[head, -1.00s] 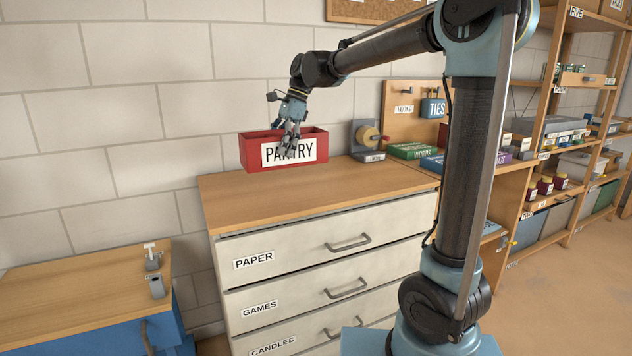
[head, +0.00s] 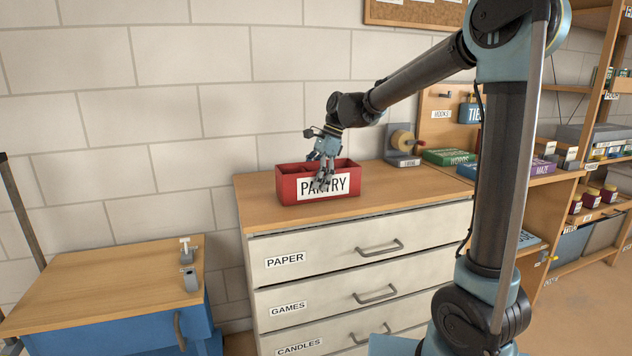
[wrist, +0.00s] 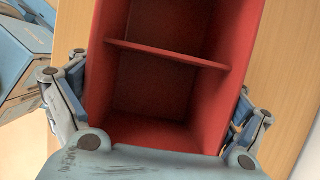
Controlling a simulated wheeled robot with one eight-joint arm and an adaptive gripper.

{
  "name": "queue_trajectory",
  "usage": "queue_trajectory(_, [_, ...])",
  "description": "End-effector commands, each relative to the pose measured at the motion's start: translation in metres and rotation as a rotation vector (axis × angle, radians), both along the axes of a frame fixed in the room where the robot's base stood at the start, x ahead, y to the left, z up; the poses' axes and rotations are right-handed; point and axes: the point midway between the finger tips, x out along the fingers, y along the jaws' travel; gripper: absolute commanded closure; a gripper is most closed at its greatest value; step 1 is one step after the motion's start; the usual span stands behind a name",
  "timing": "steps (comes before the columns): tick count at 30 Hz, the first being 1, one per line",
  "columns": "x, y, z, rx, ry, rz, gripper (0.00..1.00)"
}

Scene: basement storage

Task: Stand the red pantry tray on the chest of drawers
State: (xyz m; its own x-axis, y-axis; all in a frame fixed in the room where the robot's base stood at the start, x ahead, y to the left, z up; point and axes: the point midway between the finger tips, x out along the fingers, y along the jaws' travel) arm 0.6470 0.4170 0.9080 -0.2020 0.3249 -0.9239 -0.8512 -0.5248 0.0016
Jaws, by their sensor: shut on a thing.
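The red pantry tray (head: 287,189) is an open box with a white PANTRY label on its front. It is upright at the back left of the chest of drawers (head: 262,223), on or just above its wooden top; I cannot tell if a small gap is left. My gripper (head: 323,178) reaches down from above and is shut on the tray, partly covering the label. In the wrist view the fingers lie along both sides of the tray (wrist: 104,88), whose visible compartments are empty, with a divider across.
A tape dispenser (head: 402,147) stands to the right on the chest top, with a green box (head: 450,157) beyond it. A blue cabinet with a wooden top (head: 100,285) stands at the left. The chest top in front of the tray is clear.

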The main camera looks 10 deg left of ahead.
Motion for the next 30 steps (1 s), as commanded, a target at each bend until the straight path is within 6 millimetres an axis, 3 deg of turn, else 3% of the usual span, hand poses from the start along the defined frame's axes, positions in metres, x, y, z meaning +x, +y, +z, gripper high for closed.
queue_trajectory(8, [0.001,-0.001,-0.001,0.000,0.000,-0.001,0.39])
queue_trajectory(9, [0.001,-0.001,-0.001,0.000,0.000,-0.001,0.04])
queue_trajectory(10, [0.001,-0.001,-0.001,0.000,0.000,-0.001,0.00])
queue_trajectory(23, [0.001,-0.002,0.000,0.000,0.000,-0.002,0.00])
queue_trajectory(30, [0.006,-0.010,0.024,0.000,-0.001,-0.004,0.00])
